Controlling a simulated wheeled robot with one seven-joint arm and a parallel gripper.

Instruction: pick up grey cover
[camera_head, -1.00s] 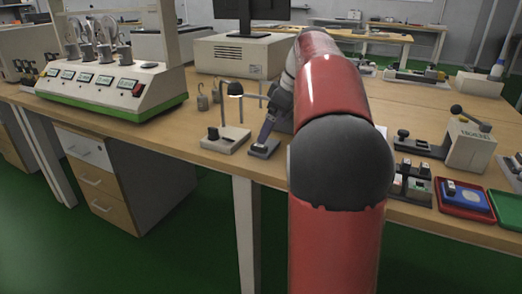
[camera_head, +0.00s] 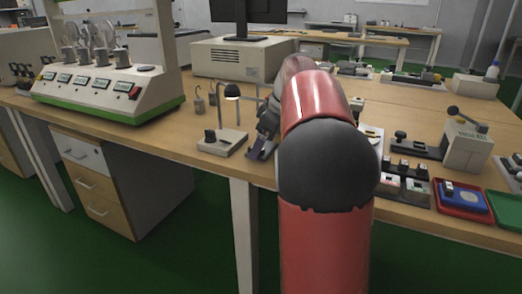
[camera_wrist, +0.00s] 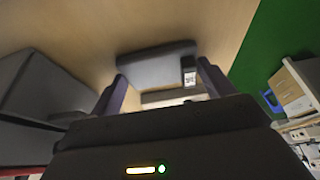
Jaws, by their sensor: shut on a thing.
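The grey cover (camera_wrist: 158,66) shows in the wrist view as a flat, dark grey, rounded block with a small black-and-white code label at its right. The fingers of my gripper (camera_wrist: 161,82) lie at its left and right sides, and my gripper is shut on it. In the head view my gripper (camera_head: 262,147) is at the table's front edge, left of my red arm. The cover is hard to make out there, and I cannot tell its height above the table.
A small lamp stand (camera_head: 222,142) stands close left of my gripper. A white-green test machine (camera_head: 108,90) is farther left. Right of my arm are a switch fixture (camera_head: 411,148), a grey press-like box (camera_head: 464,146) and a red tray (camera_head: 462,209).

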